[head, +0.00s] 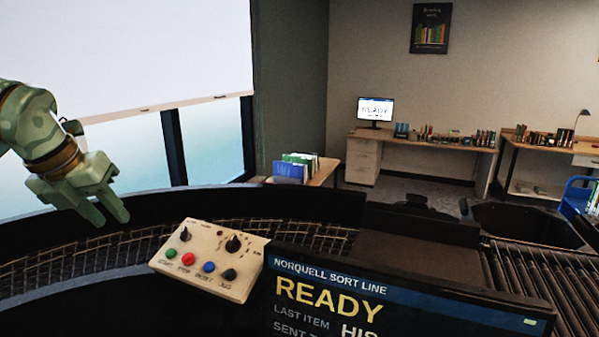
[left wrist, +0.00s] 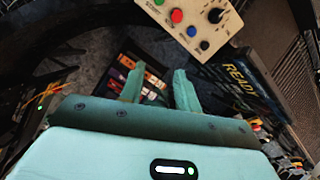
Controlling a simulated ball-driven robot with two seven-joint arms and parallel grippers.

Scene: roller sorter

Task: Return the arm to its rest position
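My left gripper (head: 110,211) comes in from the left in the head view, raised to the left of the control panel and apart from it. Its two green fingers stand apart with nothing between them. In the left wrist view the fingertips (left wrist: 156,78) also show a gap between them. The beige control panel (head: 207,260) has green, red, blue and black buttons and dark knobs; it also shows at the top of the left wrist view (left wrist: 195,22). My right gripper is in neither view.
A screen (head: 345,297) reading READY stands right of the panel. A dark curved rail with mesh (head: 100,254) runs behind the panel. A roller conveyor (head: 545,280) is at the right. Desks with books (head: 430,146) stand at the back. A crate of items (left wrist: 142,85) lies below the fingers.

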